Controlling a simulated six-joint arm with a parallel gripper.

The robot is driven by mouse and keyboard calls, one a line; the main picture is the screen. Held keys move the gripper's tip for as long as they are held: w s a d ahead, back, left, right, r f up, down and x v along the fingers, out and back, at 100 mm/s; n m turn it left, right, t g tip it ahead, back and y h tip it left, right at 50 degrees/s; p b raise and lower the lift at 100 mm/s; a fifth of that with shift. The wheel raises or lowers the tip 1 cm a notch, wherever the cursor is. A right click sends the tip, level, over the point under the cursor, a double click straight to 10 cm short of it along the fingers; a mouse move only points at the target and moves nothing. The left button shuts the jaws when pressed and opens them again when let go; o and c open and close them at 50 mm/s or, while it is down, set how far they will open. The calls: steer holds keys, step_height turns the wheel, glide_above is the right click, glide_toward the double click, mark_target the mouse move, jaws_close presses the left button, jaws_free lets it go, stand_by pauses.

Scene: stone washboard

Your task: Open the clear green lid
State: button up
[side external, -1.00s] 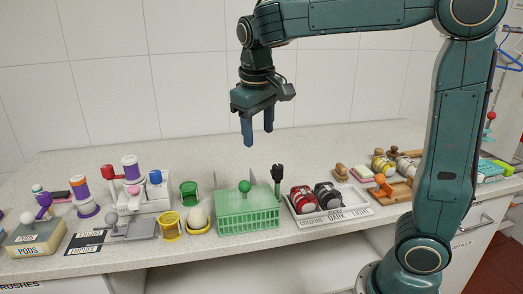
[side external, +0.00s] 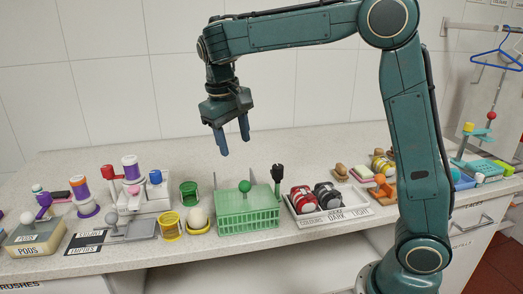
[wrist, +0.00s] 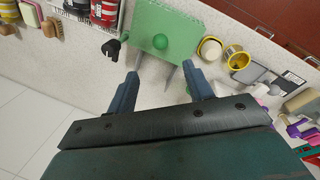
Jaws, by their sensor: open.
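The clear green lid (side external: 232,204) lies closed on top of a green slatted basket (side external: 250,222), with a round green knob (side external: 245,186) standing on it. In the wrist view the lid (wrist: 180,38) shows at the top middle, with its knob (wrist: 160,41) near its centre. My gripper (side external: 234,148) is open and empty, well above the counter and above the basket in the side view. In the wrist view its blue fingers (wrist: 166,82) are spread apart, below the lid and touching nothing.
A black-headed tool (side external: 277,173) stands at the basket's right rear corner. A white tray (side external: 340,218) with red and black rolls is to the right. A green cup (side external: 189,192), a yellow cup (side external: 170,226) and a yellow dish with a white ball (side external: 198,218) are to the left.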

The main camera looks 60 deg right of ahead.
mark_target(244, 182)
steer(key=shift+s+d+f, duration=0.1)
steer(key=shift+d+f, duration=0.3)
steer(key=shift+f, duration=1.75)
steer(key=shift+s+d+f, duration=0.1)
steer(key=shift+d+f, duration=0.35)
steer(key=shift+f, duration=1.75)
steer(key=shift+s+d+f, duration=0.1)
steer(key=shift+d+f, duration=0.3)
steer(key=shift+f, duration=1.75)
jaws_close()
steer(key=shift+w, duration=0.15)
